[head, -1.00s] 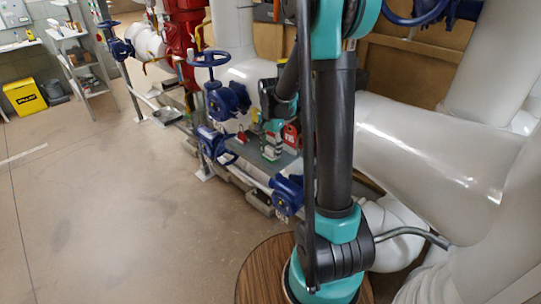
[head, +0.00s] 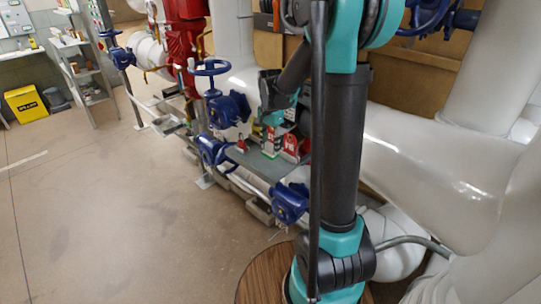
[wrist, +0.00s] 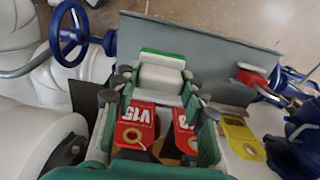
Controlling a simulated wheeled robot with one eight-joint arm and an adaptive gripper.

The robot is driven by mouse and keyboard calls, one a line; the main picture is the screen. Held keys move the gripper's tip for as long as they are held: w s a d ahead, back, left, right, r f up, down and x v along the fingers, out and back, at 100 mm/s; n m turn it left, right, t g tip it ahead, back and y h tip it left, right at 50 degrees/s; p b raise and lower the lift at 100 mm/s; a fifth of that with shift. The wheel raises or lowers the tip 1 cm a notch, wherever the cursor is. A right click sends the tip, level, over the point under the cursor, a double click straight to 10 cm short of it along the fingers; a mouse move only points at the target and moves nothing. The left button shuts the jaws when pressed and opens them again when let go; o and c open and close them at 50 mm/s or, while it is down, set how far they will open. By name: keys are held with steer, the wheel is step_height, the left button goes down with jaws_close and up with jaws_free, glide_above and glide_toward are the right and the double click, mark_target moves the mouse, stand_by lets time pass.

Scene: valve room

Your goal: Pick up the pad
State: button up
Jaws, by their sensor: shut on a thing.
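The pad, a white block with a green layer, is between my gripper's (wrist: 155,88) two fingertips in the wrist view (wrist: 160,78). The fingers are shut on its sides. In the head view, my gripper (head: 274,122) points down above the grey shelf, and a small white and green shape, the pad (head: 269,146), shows just below it. Whether its underside is clear of the shelf is hard to tell.
The grey shelf (wrist: 212,57) bears red tags, one marked V15 (wrist: 137,122), a yellow tag (wrist: 240,138) and a red padlock (wrist: 251,79). Blue handwheel valves (head: 212,68) and thick white pipes (head: 430,175) crowd around. Open floor (head: 90,210) lies to the left.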

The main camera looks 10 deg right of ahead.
mark_target(271, 144)
step_height(271, 144, up, 14)
steer(key=shift+r, duration=0.15)
